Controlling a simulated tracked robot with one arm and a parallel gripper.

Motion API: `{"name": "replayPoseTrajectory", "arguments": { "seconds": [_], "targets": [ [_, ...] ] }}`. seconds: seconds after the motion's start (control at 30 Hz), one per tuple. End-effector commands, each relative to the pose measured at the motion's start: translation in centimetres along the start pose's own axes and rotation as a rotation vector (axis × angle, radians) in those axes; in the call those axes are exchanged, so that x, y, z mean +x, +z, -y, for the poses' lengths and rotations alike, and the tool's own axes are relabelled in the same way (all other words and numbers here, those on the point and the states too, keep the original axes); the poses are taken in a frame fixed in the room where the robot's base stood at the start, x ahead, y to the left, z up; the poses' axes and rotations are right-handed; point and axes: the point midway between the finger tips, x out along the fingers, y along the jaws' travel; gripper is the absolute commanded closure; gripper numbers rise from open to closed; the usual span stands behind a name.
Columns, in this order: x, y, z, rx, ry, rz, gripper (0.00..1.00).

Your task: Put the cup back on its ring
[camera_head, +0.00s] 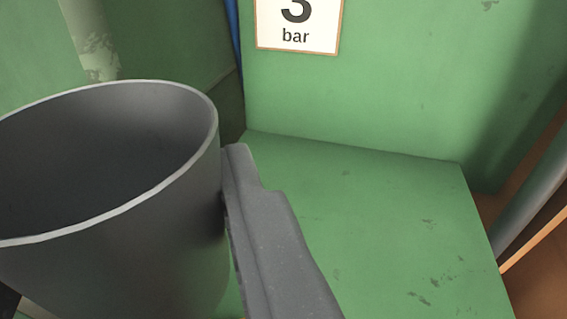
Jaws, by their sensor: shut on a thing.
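A dark grey cup (150,255) with a pale rim fills the left of the view, its open top facing up and its left side cut off by the frame edge. My gripper shows as one grey finger (265,225) pressed against the cup's right side; the other finger is out of view. The gripper is shut on the cup. The cup's base is cut off at the bottom of the view. No ring can be made out.
A green ledge (390,230) with worn patches lies right of the finger and is bare. A green wall (430,80) rises behind it, with a "3 bar" sign (298,22). A grey pipe (535,195) stands at the right edge.

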Motion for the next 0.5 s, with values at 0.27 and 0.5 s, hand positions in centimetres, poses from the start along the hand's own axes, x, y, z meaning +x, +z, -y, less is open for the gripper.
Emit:
{"name": "replayPoseTrajectory", "arguments": {
  "seconds": [0.27, 0.5],
  "targets": [
    [2.6, 0.3, -2.5, 0.000, 0.000, 0.002, 0.77],
    [2.8, 1.2, -2.7, 0.001, 0.001, 0.001, 0.77]
  ]
}}
